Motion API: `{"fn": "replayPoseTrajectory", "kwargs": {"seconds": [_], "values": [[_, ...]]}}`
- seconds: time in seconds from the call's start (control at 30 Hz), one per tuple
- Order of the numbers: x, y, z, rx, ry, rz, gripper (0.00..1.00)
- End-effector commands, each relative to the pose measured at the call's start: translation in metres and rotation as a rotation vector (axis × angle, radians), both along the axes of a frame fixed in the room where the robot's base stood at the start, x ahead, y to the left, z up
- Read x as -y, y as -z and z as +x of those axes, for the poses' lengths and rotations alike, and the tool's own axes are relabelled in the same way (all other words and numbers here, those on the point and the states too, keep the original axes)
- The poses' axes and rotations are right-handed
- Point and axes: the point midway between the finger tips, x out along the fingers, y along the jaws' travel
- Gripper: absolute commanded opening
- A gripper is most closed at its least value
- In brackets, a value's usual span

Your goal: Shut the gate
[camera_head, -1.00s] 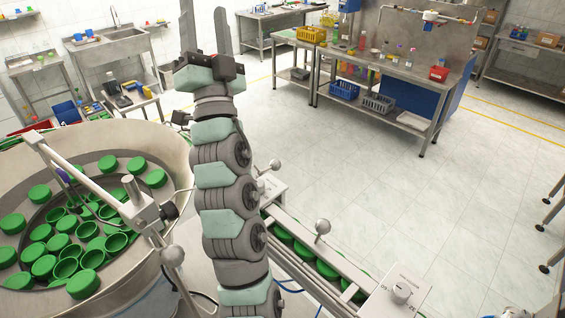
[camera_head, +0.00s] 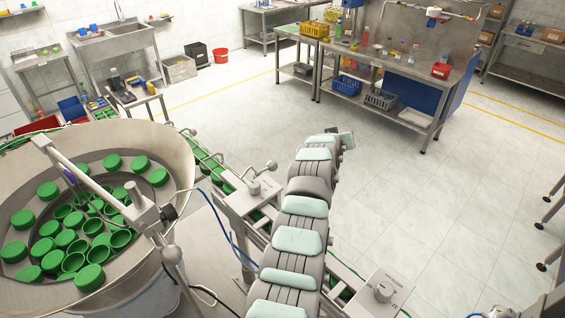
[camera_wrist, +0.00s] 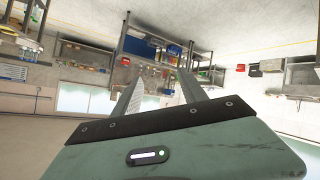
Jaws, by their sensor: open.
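The cap chute (camera_head: 222,170) runs from the bowl feeder toward the lower right, with green caps in it. A ball-knobbed lever (camera_head: 271,166) stands on a plate box (camera_head: 252,190) over the chute, left of my arm. I cannot tell which part is the gate or how it stands; my arm covers part of the chute. My gripper (camera_wrist: 161,75) shows in the wrist view with two separate fingers, open and empty, touching nothing. In the head view the far end of my arm reaches past the chute over the floor, and the fingers are hidden.
The bowl feeder (camera_head: 180,140) full of green caps (camera_head: 88,278) fills the left, with a metal bracket (camera_head: 95,185) over it. A dial box (camera_head: 385,292) stands at the lower right. Benches line the back. The floor (camera_head: 430,200) right of my arm is clear.

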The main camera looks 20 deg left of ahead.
Motion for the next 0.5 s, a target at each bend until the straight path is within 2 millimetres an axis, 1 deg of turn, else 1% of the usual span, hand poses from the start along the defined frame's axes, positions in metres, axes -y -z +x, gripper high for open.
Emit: {"fn": "replayPoseTrajectory", "kwargs": {"seconds": [0.03, 0.07, 0.1, 0.17, 0.2, 0.23, 0.27, 0.3, 0.37, 0.4, 0.47, 0.5], "values": [[0.045, -0.001, 0.006, -0.009, 0.038, 0.006, 0.5], [0.063, 0.0, 0.008, -0.015, 0.049, 0.012, 0.5], [0.086, 0.001, 0.009, -0.02, 0.065, 0.022, 0.5], [0.122, 0.007, 0.009, -0.039, 0.088, 0.037, 0.5], [0.142, 0.022, 0.005, -0.082, 0.095, 0.06, 0.5], [0.143, 0.041, -0.002, -0.135, 0.084, 0.084, 0.5], [0.14, 0.061, -0.011, -0.193, 0.067, 0.109, 0.5], [0.134, 0.085, -0.024, -0.271, 0.041, 0.145, 0.5], [0.123, 0.116, -0.047, -0.384, -0.009, 0.21, 0.5], [0.114, 0.134, -0.064, -0.453, -0.049, 0.259, 0.5], [0.094, 0.155, -0.091, -0.554, -0.126, 0.35, 0.5], [0.078, 0.162, -0.111, -0.612, -0.191, 0.422, 0.5]]}}
